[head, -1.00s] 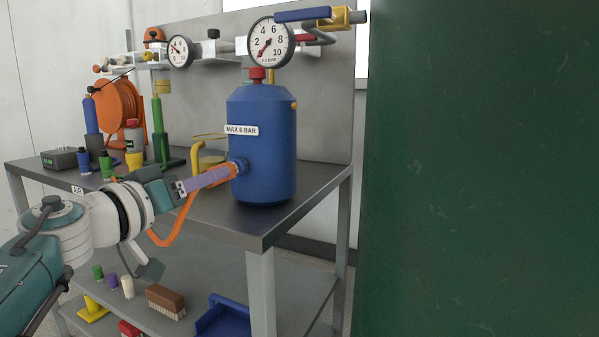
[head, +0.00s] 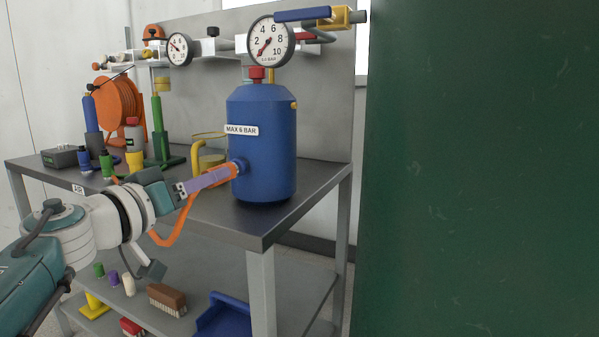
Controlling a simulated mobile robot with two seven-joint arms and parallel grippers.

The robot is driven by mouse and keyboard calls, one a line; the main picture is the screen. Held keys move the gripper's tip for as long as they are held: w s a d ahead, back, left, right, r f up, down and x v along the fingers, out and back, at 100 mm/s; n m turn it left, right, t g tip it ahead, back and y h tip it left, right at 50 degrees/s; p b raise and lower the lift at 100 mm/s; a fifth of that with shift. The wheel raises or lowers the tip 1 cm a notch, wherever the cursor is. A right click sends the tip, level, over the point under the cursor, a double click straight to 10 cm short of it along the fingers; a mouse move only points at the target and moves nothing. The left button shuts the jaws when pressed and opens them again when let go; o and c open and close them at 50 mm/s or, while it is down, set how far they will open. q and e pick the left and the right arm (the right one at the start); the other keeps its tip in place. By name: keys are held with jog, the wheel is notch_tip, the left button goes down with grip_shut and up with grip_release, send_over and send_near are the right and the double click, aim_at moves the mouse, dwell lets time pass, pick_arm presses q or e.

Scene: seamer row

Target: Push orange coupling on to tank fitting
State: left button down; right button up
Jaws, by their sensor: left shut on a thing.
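The blue tank (head: 262,145) stands upright on the bench, with a label reading MAX 6 BAR. Its blue side fitting (head: 240,167) points left toward my left arm. My left gripper (head: 226,175), with long purple fingers, is shut on the orange coupling (head: 218,170), which is largely hidden by the fingers. The coupling's front end is at the fitting, in line with it. I cannot tell whether it is seated on it or only touching. An orange hose (head: 178,228) hangs below the gripper. My right gripper is not in view.
The grey bench (head: 285,217) has several tools and bottles at its left. A yellow pipe-like piece (head: 198,155) stands close behind the coupling. A lower shelf (head: 272,290) holds a brush (head: 166,299) and a blue bin (head: 224,318). A large green panel (head: 480,170) fills the right.

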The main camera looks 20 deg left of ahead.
pick_arm(q)
jog(key=shift+w, duration=0.35)
dwell(0.3)
jog(key=shift+c, duration=2.3)
grip_release()
jog(key=shift+s, duration=0.25)
jog(key=s+p, duration=0.4)
jog(key=s, duration=0.5)
jog(key=shift+s+a, duration=0.25)
jog(key=shift+a, duration=0.1)
